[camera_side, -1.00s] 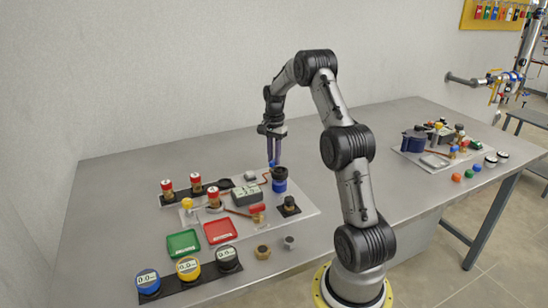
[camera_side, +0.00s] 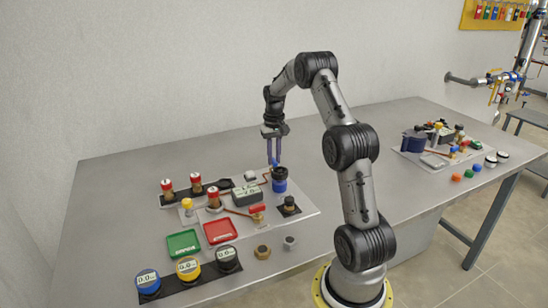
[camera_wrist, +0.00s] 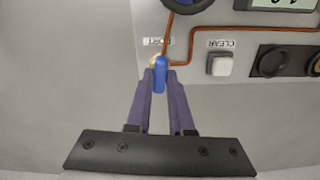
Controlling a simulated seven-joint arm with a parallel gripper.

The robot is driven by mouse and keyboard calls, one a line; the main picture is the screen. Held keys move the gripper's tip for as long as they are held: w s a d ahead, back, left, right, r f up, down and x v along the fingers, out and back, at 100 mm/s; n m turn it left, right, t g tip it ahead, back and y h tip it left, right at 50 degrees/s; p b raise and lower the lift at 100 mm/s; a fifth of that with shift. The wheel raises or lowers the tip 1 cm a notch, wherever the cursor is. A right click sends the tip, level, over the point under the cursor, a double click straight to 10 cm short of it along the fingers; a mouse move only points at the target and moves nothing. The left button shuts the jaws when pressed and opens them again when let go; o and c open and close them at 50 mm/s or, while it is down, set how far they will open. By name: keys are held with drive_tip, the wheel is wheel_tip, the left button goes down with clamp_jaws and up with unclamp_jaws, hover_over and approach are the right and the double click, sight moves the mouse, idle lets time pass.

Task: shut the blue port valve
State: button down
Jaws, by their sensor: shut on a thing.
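The blue port valve's handle (camera_wrist: 160,76) shows in the wrist view as a small upright blue lever, with a bit of brass at its upper left, beside an upside-down PORT label (camera_wrist: 155,42). My gripper (camera_wrist: 160,75) is shut on this handle, one purple finger on each side. In the side view my gripper (camera_side: 275,160) points down at the back of the near board, and the blue handle (camera_side: 274,163) is a small spot at its fingertips. The valve body is mostly hidden by the handle and fingers.
A dark-topped blue pot (camera_side: 280,184) stands just in front of the valve. A copper pipe (camera_wrist: 230,30) runs beside it, and a white CLEAR button (camera_wrist: 221,64) is to the right. A grey display box (camera_side: 246,194) and several red-capped parts stand left. The table behind is clear.

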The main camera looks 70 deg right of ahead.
sight(274, 160)
drive_tip(key=shift+r+n, duration=0.1)
drive_tip(key=shift+n, duration=0.5)
drive_tip(key=c, duration=0.8)
unclamp_jaws()
wheel_tip(274, 160, up, 14)
idle(0.3)
